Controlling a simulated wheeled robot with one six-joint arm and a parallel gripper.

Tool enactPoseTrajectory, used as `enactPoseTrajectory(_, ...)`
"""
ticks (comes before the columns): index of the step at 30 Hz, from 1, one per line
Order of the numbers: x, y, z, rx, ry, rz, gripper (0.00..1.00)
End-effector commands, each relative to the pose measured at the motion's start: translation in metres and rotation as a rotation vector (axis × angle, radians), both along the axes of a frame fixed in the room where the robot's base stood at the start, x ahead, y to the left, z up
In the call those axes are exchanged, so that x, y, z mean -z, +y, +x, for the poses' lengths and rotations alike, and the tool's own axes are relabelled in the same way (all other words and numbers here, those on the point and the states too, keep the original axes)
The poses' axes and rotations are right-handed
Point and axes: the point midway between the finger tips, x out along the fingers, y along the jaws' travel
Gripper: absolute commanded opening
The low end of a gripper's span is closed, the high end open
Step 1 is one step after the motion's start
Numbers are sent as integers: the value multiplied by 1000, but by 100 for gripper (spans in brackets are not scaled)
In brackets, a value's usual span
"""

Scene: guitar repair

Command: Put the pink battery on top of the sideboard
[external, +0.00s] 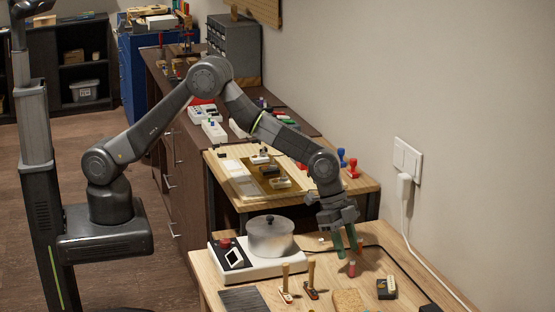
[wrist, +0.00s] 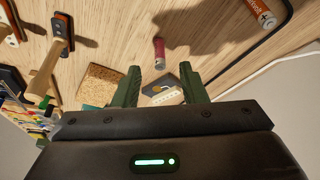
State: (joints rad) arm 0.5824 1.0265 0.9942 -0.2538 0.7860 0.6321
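The pink battery (external: 352,269) stands on the light wooden table (external: 320,285) at the front right, just below my gripper (external: 345,247). In the wrist view the pink battery (wrist: 159,52) shows ahead of the gap between the green fingertips (wrist: 158,78). The fingers are apart, with nothing between them. The sideboard (external: 175,150) is the long dark brown cabinet with drawers along the wall, behind the tables. Several items stand on its top.
An orange battery (wrist: 262,14) lies near a black cable in the wrist view. A white device with a metal pot (external: 270,237), wooden-handled tools (external: 311,280), a cork block (external: 347,301) and a dark pedal (external: 387,288) are on the table. A white charger cable (external: 425,250) hangs along the wall.

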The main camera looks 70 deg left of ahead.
Motion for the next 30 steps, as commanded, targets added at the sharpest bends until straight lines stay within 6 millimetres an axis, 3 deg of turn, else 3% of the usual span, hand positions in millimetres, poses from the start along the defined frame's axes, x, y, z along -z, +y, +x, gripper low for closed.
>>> enactPoseTrajectory(5,8,-4,2,0,0,0,38)
enactPoseTrajectory(15,45,-19,10,0,0,1,38)
enactPoseTrajectory(25,51,-20,12,0,-1,0,38)
enactPoseTrajectory(30,51,-20,12,0,-1,0,7)
